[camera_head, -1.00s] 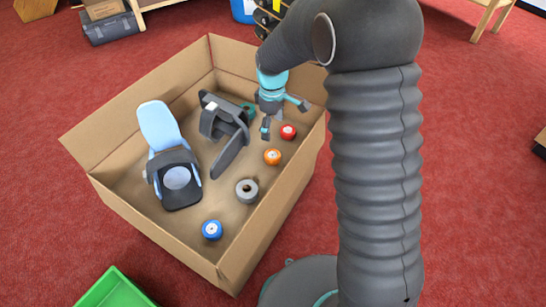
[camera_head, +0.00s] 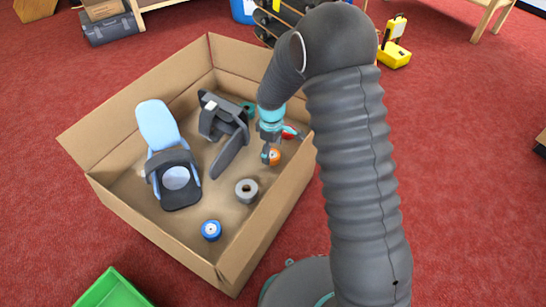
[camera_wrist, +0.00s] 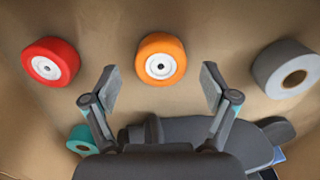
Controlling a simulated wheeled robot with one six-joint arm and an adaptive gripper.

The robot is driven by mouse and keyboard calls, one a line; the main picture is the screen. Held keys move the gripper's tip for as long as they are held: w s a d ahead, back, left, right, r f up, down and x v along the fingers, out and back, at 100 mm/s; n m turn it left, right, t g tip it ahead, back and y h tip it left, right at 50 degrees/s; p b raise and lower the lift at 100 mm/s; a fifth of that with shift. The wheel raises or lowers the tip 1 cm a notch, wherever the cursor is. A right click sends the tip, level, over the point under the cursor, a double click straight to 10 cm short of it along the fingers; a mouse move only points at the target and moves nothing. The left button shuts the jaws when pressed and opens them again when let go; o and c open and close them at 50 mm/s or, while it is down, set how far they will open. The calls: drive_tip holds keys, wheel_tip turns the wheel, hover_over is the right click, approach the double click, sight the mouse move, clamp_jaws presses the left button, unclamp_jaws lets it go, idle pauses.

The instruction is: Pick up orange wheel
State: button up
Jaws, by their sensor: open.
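The orange wheel (camera_wrist: 161,59) lies on the floor of the cardboard box (camera_head: 150,222), its white hub facing up. In the wrist view it is between and beyond my two open fingertips, clear of both. In the head view the orange wheel (camera_head: 274,156) is partly hidden by my gripper (camera_head: 277,146), which hangs over the box's right part. In the wrist view my gripper (camera_wrist: 158,88) is open with nothing between its fingers.
A red wheel (camera_wrist: 50,62) and a grey roll (camera_wrist: 287,69) lie either side of the orange wheel. A teal wheel (camera_wrist: 82,140), a blue wheel (camera_head: 211,230), a dark grey bracket-like object (camera_head: 226,130) and a blue-and-black object (camera_head: 160,127) are also inside. The box's right wall stands close to my gripper.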

wheel_tip(320, 180, down, 2)
drive_tip(key=shift+f, duration=0.1)
drive_tip(key=c, duration=1.2)
drive_tip(key=shift+c, duration=0.2)
wheel_tip(320, 180, up, 12)
drive_tip(key=r+p, duration=0.1)
drive_tip(key=p, duration=0.2)
wheel_tip(320, 180, up, 6)
drive_tip(key=p, duration=0.4)
hover_over(272, 153)
wheel_tip(272, 153, up, 15)
idle(0.3)
drive_tip(key=shift+s, duration=0.1)
